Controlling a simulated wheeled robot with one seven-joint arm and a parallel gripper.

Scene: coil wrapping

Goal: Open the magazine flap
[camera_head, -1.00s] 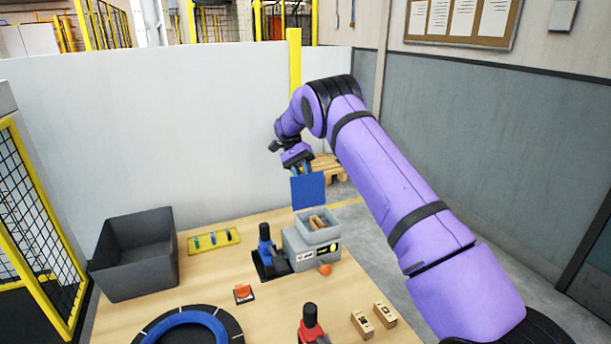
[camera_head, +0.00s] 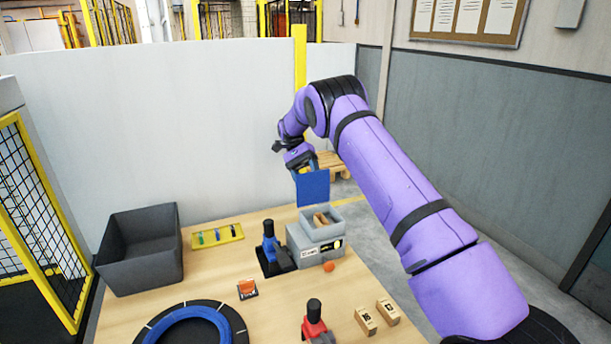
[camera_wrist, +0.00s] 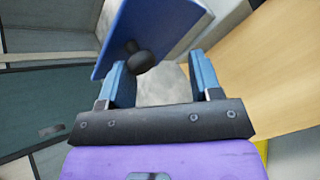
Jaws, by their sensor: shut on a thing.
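The blue magazine flap (camera_head: 313,189) stands raised, roughly upright, above the back of the grey magazine (camera_head: 303,246). The magazine's top is open, with tan pieces (camera_head: 321,219) inside. My gripper (camera_head: 303,170) is behind the flap's upper edge, its fingertips partly hidden there in the head view. In the wrist view the flap (camera_wrist: 165,28) shows close up with a black knob (camera_wrist: 140,60) on its face. My gripper is shut on the knob, which sits by the left finger; the exact contact is hard to see.
A blue-handled tool (camera_head: 269,240) stands left of the magazine, and an orange ball (camera_head: 329,266) lies in front. A dark grey bin (camera_head: 140,262), a yellow tray (camera_head: 217,237), a blue ring (camera_head: 188,328), a red-handled tool (camera_head: 314,318) and wooden blocks (camera_head: 366,320) occupy the table.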

